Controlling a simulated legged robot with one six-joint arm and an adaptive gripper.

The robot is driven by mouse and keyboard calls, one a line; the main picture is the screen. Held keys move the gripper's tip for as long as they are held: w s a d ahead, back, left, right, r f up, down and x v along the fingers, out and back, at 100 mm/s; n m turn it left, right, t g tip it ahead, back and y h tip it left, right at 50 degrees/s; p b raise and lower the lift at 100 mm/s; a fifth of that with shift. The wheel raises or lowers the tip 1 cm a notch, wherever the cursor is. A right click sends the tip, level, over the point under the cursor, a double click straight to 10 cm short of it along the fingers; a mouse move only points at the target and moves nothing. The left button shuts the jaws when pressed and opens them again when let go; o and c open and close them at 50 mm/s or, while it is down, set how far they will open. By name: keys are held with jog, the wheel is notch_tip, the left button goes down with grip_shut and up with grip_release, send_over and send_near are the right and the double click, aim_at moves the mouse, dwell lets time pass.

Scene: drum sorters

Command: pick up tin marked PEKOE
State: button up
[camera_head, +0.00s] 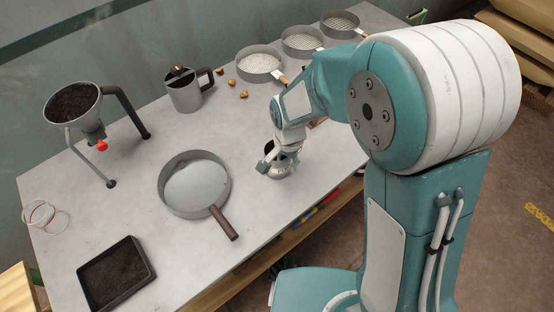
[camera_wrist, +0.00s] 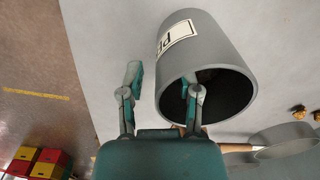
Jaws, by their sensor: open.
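The tin (camera_wrist: 210,48) is a grey, open cylinder with dark insides. Its white label shows letters that look like the start of PEKOE; the rest is cut off from sight. My gripper (camera_wrist: 165,86) is open in the wrist view. One finger is outside the tin on the left; the other overlaps the tin's dark mouth, so the near wall lies between them. I cannot tell whether either finger touches it. In the head view, the tin (camera_head: 282,174) stands on the table near the front edge, partly hidden by my gripper (camera_head: 274,160).
On the table (camera_head: 130,190) are a large round sieve (camera_head: 166,194), a metal jug (camera_head: 184,94), a funnel on a stand (camera_head: 98,128), a dark tray (camera_head: 98,292) and several small sieves (camera_head: 243,71) at the back. Small brown lumps (camera_head: 243,95) lie behind my gripper.

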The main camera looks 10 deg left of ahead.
jog(key=shift+f, duration=0.5)
jog(key=shift+c, duration=0.3)
grip_shut()
jog(key=shift+r, duration=0.15)
jog(key=shift+r, duration=1.1)
jog(key=s+r, duration=1)
jog(key=s, duration=0.4)
jog(key=shift+d+r, duration=0.2)
jog(key=shift+r, duration=0.1)
